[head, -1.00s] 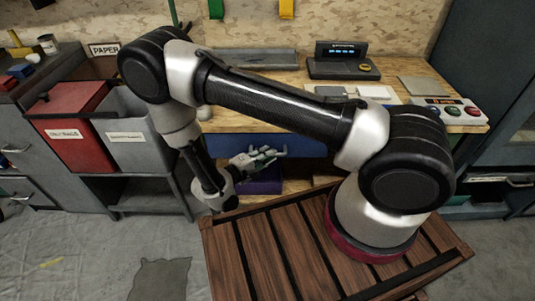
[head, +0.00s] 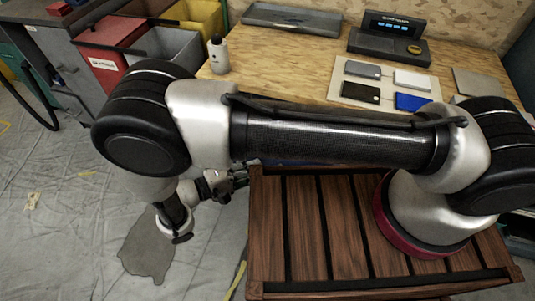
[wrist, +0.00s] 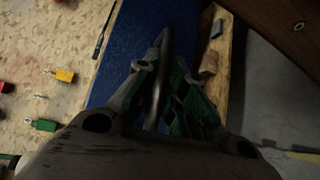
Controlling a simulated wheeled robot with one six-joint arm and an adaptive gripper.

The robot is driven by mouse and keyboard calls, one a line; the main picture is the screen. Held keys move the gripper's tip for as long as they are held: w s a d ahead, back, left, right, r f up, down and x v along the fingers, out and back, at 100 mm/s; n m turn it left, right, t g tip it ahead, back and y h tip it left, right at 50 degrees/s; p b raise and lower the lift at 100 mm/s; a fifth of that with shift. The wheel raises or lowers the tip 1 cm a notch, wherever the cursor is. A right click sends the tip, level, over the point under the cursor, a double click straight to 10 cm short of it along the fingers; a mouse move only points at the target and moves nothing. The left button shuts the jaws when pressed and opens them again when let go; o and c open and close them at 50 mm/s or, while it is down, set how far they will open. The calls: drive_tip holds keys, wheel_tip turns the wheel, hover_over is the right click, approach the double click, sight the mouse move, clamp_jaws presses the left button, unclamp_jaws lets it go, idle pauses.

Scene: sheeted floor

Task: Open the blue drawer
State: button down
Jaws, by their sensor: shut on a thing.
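The blue drawer's front shows as a blue band in the wrist view (wrist: 124,48). In the head view only a thin blue strip (head: 280,162) shows under my arm. The dark bar handle (wrist: 160,80) runs between my gripper's fingers in the wrist view. My gripper (wrist: 168,88) is shut on this handle. In the head view my gripper (head: 232,182) is low, left of the slatted deck, and the handle is hidden there. How far the drawer is out cannot be told.
The wooden workbench (head: 300,60) carries a white bottle (head: 218,55), a grey device with a display (head: 388,42) and a board with coloured tiles (head: 362,92). Red (head: 110,42) and grey (head: 163,48) bins stand left. Sheeted floor (head: 60,210) is free at lower left.

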drive_tip(key=shift+s+a, duration=0.3)
drive_tip(key=shift+s, duration=0.55)
drive_tip(key=shift+s+a, duration=0.25)
drive_tip(key=shift+s, duration=0.6)
drive_tip(key=c, duration=1.8)
unclamp_jaws()
drive_tip(key=shift+o, duration=0.2)
drive_tip(key=shift+a, duration=0.15)
drive_tip(key=v, duration=1.1)
drive_tip(key=shift+s+a, duration=0.25)
drive_tip(key=shift+a, duration=0.05)
drive_tip(key=shift+w+r, duration=0.1)
drive_tip(key=shift+r, duration=0.05)
